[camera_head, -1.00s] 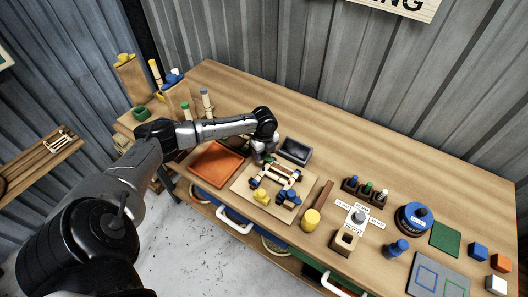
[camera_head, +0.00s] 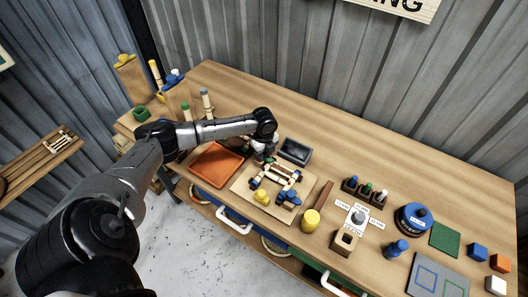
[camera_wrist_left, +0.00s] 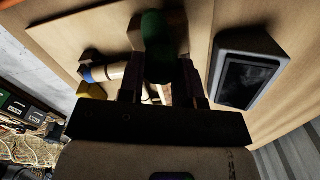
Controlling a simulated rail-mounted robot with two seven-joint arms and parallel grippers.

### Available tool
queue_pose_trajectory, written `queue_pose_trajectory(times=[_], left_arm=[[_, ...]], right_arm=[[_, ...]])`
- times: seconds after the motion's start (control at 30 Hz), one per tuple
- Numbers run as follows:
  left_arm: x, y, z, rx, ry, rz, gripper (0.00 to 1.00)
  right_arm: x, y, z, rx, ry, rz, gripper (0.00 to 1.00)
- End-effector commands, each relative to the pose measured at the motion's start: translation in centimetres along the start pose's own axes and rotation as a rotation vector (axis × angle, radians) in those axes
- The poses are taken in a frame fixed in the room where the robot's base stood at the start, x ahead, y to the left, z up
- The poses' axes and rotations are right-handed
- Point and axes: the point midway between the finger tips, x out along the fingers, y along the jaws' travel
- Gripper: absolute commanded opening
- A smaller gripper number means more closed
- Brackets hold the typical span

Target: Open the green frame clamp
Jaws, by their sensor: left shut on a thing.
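The green frame clamp (camera_wrist_left: 160,42) shows in the left wrist view as a dark green rounded handle between my fingers. My left gripper (camera_wrist_left: 160,88) is shut on it. In the head view my left gripper (camera_head: 266,157) points down at the far edge of the bending board (camera_head: 240,187), and it hides the green clamp there. The wooden frame (camera_head: 278,172) lies on the board just in front of the gripper. A yellow clamp (camera_head: 262,196) and blue clamps (camera_head: 289,197) sit on the near part of the board. My right gripper is not in view.
A dark grey tray (camera_head: 295,151) stands close to the right of my gripper; it is also in the left wrist view (camera_wrist_left: 222,72). An orange tray (camera_head: 216,165) lies to the left. The back of the table is clear.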

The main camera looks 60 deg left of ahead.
Motion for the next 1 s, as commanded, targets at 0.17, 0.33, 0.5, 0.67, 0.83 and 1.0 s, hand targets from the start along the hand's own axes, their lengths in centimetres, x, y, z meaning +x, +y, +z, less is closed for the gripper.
queue_pose_trajectory(times=[0.17, 0.33, 0.5, 0.67, 0.83, 1.0], left_arm=[[-0.5, 0.0, 0.0, -0.074, 0.001, 0.002, 0.08], [-0.7, -0.1, -0.1, -0.207, 0.003, 0.002, 0.08], [-0.7, -0.1, 0.0, -0.368, 0.002, 0.003, 0.08], [-0.6, -0.2, 0.0, -0.521, 0.002, 0.003, 0.08], [-0.5, -0.3, 0.0, -0.682, 0.002, 0.003, 0.08], [-0.5, -0.3, 0.1, -0.844, 0.002, 0.003, 0.08]], right_arm=[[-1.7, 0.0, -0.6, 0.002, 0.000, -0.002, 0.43], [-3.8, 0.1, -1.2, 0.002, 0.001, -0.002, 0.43], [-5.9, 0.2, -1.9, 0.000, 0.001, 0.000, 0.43], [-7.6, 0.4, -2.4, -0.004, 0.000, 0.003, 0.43], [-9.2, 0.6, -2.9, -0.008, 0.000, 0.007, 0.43], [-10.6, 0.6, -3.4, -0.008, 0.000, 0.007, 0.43]])
